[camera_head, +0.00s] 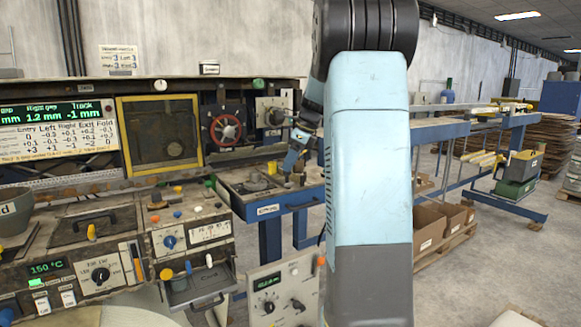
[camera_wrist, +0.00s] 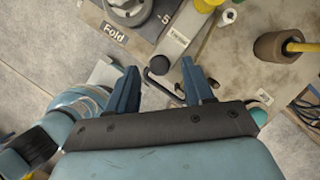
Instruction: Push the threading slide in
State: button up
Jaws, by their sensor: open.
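My gripper (camera_wrist: 159,74) is open in the wrist view, its two blue fingers apart. A small black hooked handle (camera_wrist: 157,66) shows between the fingertips, beside a pale metal bar (camera_wrist: 178,32). I see nothing held, and contact with the handle cannot be told. No part is labelled as the threading slide, so I cannot tell whether this handle belongs to it. In the head view my gripper (camera_head: 291,160) is small, tilted down over the worktop (camera_head: 236,187) right of the yellow-framed window; my arm hides the area to its right.
In the wrist view, a round grey dial (camera_wrist: 128,8) with a "Fold" plate (camera_wrist: 113,33) lies at the upper left, and a brown roller (camera_wrist: 270,46) at the right. In the head view, a red handwheel (camera_head: 226,128) stands behind the worktop, and control panels fill the left.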

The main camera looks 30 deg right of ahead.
jog(key=shift+x, duration=1.05)
jog(key=shift+c, duration=0.3)
grip_shut()
